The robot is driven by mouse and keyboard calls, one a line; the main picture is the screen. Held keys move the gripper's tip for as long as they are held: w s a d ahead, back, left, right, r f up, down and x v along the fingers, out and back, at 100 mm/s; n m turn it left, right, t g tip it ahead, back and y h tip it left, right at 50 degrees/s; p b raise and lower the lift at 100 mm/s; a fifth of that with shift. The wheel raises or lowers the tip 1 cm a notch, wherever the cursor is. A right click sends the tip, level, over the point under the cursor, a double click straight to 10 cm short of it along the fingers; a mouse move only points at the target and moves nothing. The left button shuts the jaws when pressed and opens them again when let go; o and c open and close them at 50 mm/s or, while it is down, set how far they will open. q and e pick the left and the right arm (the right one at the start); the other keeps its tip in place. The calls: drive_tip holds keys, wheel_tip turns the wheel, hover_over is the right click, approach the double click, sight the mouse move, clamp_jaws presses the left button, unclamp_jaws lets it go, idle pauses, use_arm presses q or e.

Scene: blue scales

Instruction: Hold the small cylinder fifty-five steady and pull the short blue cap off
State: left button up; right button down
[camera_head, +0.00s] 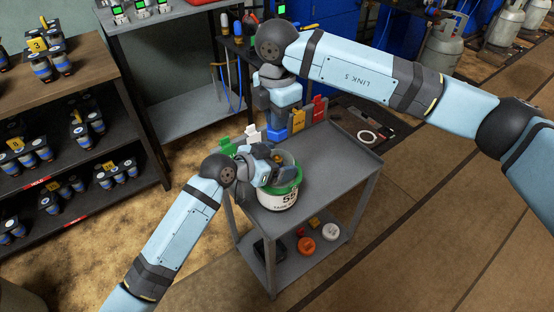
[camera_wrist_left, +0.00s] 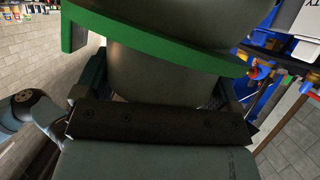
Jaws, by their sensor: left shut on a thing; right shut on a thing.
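The small cylinder fifty-five (camera_head: 279,201) has a white label with black digits and a green collar. It stands upright on the grey cart's top. My left gripper (camera_head: 273,172) is shut on it near its top. In the left wrist view the grey body of the cylinder (camera_wrist_left: 150,75) sits between my fingers, under the green collar (camera_wrist_left: 165,38). My right gripper (camera_head: 276,124) points down behind the cylinder, shut on a blue piece (camera_head: 275,135) that appears to be the short blue cap. It looks apart from the cylinder; its contact with the cart is unclear.
The grey cart (camera_head: 336,169) has free top surface to the right. Green (camera_head: 227,147), white (camera_head: 252,133), yellow (camera_head: 299,119) and red (camera_head: 319,108) pieces line its back edge. Orange (camera_head: 305,245) and white (camera_head: 331,232) round things lie on its lower shelf. Stocked shelving stands left.

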use_arm(q)
drive_tip(key=o, duration=1.1)
drive_tip(key=v, duration=1.2)
